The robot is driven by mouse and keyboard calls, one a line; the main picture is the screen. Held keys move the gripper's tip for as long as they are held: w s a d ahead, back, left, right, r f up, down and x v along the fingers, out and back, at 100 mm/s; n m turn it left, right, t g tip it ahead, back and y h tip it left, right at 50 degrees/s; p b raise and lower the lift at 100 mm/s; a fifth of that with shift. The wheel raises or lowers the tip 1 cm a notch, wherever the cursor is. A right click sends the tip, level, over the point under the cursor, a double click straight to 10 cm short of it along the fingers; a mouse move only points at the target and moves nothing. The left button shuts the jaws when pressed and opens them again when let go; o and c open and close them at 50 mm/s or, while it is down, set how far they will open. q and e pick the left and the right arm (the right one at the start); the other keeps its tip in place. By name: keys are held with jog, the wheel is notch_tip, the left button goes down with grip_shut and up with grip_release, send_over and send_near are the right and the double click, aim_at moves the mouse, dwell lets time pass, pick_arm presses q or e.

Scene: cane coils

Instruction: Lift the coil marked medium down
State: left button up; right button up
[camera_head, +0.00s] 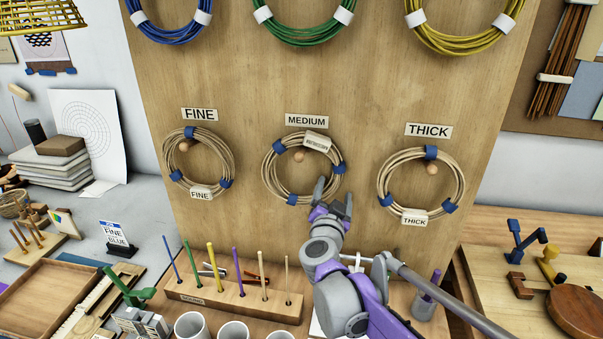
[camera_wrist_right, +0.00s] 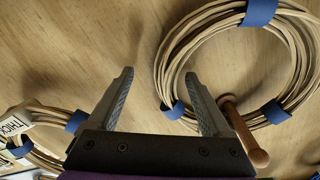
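The medium coil (camera_head: 270,176) is a tan cane ring with blue ties. It hangs on a wooden peg (camera_head: 299,156) under the MEDIUM label (camera_head: 306,121), and its own tag (camera_head: 317,143) is too small to read surely. My right gripper (camera_head: 334,198) is open at the coil's lower right. There the right finger overlaps the edge of a blue-tied coil (camera_wrist_right: 166,65), with a peg (camera_wrist_right: 247,140) beside that finger. Whether they touch is unclear. My left gripper is not in view.
The fine coil (camera_head: 168,152) hangs to the left and the thick coil (camera_head: 385,180) close on the right. Blue, green and yellow coils hang above. Below stand a rack of upright coloured rods (camera_head: 235,300) and white cups (camera_head: 191,325). Bare board lies between the coils.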

jog(key=shift+s, duration=0.1)
grip_shut()
jog(key=shift+r, duration=0.1)
jog(key=shift+d+r+p, duration=0.1)
jog(key=shift+r+p, duration=0.2)
jog(key=shift+r, duration=0.15)
jog(key=shift+s+r, duration=0.1)
jog(key=shift+r, duration=0.55)
jog(key=s+a, duration=0.2)
jog(key=s, duration=0.9)
jog(key=shift+s+a, duration=0.3)
jog(key=shift+s, duration=0.1)
dwell(0.4)
